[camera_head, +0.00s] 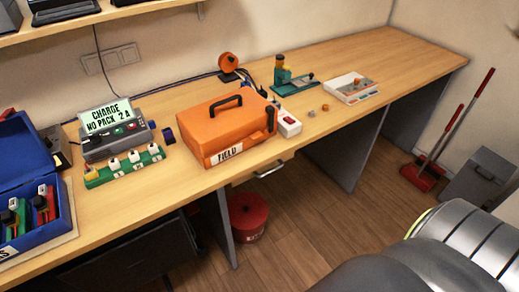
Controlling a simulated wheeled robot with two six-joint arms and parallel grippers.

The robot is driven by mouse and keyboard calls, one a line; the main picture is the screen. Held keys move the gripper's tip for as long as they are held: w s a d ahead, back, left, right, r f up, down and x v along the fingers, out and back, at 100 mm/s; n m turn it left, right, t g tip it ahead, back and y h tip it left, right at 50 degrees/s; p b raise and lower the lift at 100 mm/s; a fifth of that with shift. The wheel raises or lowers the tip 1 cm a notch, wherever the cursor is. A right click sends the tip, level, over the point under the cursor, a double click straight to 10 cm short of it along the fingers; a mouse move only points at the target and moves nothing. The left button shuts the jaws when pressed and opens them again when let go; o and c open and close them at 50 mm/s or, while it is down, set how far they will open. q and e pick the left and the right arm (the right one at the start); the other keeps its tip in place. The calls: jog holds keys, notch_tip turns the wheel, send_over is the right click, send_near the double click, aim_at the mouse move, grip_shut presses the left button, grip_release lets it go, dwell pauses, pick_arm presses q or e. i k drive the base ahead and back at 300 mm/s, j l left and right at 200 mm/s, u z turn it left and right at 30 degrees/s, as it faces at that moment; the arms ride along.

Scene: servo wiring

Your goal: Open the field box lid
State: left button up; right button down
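The field box (228,128) is an orange case near the middle of the workbench, with a white label reading FIELD on its front. Its lid (205,108) is down and shut, with a black carrying handle (212,101) on top. A dark latch-like part (271,119) shows at its right end. Neither of my grippers is in view, so nothing is seen touching the box.
Left of the box are a charger (118,130) with a lit display, a green strip (124,167) with white blocks, and an open blue case (30,240). The bench's far right is clear.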

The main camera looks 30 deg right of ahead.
aim_at(229, 114)
jog(key=k+j+z, duration=0.1)
jog(key=z, duration=0.35)
jog(key=k+z, duration=0.2)
jog(key=z, duration=0.25)
